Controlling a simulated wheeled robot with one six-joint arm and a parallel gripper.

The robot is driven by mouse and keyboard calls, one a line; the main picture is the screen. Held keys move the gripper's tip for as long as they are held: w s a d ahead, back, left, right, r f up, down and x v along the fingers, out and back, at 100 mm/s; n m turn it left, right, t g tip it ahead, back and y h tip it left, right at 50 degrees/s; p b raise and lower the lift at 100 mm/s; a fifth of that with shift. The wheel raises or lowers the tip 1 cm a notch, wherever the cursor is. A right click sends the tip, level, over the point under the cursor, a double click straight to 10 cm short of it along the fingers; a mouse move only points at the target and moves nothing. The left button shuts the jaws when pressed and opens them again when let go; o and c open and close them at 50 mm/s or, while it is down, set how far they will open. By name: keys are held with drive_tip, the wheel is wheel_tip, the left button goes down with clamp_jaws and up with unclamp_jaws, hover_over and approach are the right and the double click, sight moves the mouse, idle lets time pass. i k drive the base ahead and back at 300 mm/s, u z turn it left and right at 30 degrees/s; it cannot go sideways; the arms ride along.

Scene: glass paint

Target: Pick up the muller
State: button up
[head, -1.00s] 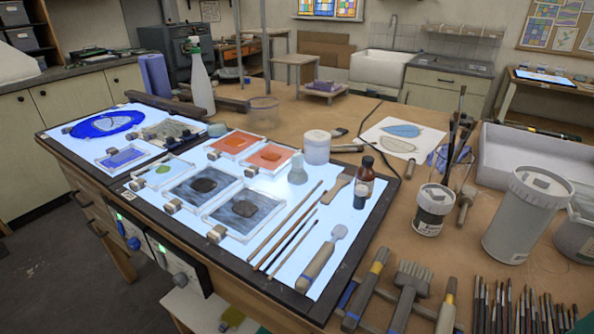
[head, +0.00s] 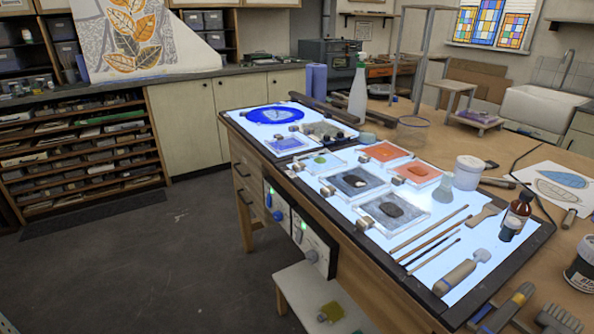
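A small pale grey-green, glassy piece with a narrow top and wider foot, which looks like the muller (head: 444,188), stands upright on the lit light table (head: 352,214). It is just left of and in front of a white lidded jar (head: 468,172), and right of an orange glass tile (head: 416,172). A grey smeared glass tile (head: 393,209) lies to its front left. Nothing is holding it. My gripper is not in the head view.
Thin brushes (head: 428,236), a wooden-handled tool (head: 460,271) and a brown bottle (head: 517,211) lie or stand nearby. A white spray bottle (head: 358,92) stands at the back. A low white stool (head: 312,295) is below the front edge. The floor (head: 150,255) at left is open.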

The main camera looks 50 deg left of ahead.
sight(443, 194)
drive_tip(key=k, duration=0.15)
drive_tip(key=u, duration=2.15)
drive_tip(key=k, duration=0.5)
drive_tip(key=z, duration=0.55)
drive_tip(key=i, duration=0.95)
